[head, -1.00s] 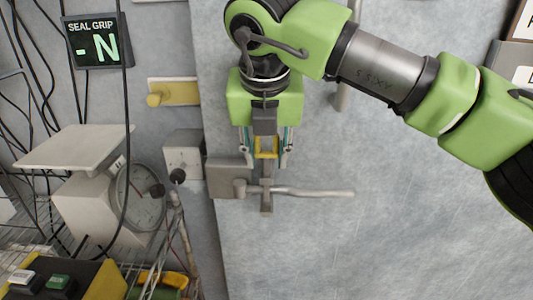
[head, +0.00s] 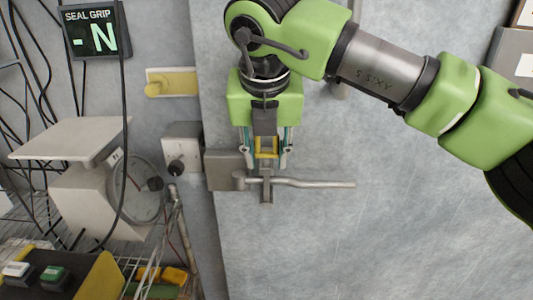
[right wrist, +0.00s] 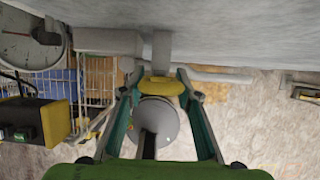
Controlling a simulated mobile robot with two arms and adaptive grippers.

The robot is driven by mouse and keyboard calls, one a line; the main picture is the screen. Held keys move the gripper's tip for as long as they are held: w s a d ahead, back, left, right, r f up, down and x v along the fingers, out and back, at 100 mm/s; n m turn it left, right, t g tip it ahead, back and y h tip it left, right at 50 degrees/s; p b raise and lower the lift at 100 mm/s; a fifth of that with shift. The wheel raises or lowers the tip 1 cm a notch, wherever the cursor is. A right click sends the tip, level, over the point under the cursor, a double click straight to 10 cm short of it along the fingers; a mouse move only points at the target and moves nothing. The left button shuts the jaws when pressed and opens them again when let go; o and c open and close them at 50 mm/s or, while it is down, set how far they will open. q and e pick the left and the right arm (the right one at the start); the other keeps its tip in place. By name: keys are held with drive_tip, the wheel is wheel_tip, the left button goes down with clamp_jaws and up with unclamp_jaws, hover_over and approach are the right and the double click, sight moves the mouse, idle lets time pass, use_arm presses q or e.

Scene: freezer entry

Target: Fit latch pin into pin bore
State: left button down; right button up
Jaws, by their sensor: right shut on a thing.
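My right gripper (head: 266,162) points down in front of the pale door, just above the latch. It is shut on a yellow piece, which I take to be the latch pin (head: 266,146); it also shows between the fingertips in the right wrist view (right wrist: 162,87). The grey latch has a square block (head: 226,170), an upright bracket (head: 267,190) and a long lever handle (head: 315,184) to the right. The fingertips overlap the bracket's top in the picture. I cannot tell whether the pin touches it. The pin bore is hidden. My left gripper is not in view.
Left of the door stand a white scale (head: 100,190), a grey wall box (head: 182,148) and a button box (head: 75,280). A yellow knob plate (head: 172,83) and a "SEAL GRIP -N" display (head: 95,32) are on the wall. The door surface right of the lever is clear.

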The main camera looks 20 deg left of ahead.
drive_tip(key=shift+f+b, duration=0.75)
drive_tip(key=shift+f, duration=0.15)
drive_tip(key=o, duration=1.3)
drive_tip(key=v, duration=1.2)
drive_tip(key=shift+s, duration=0.1)
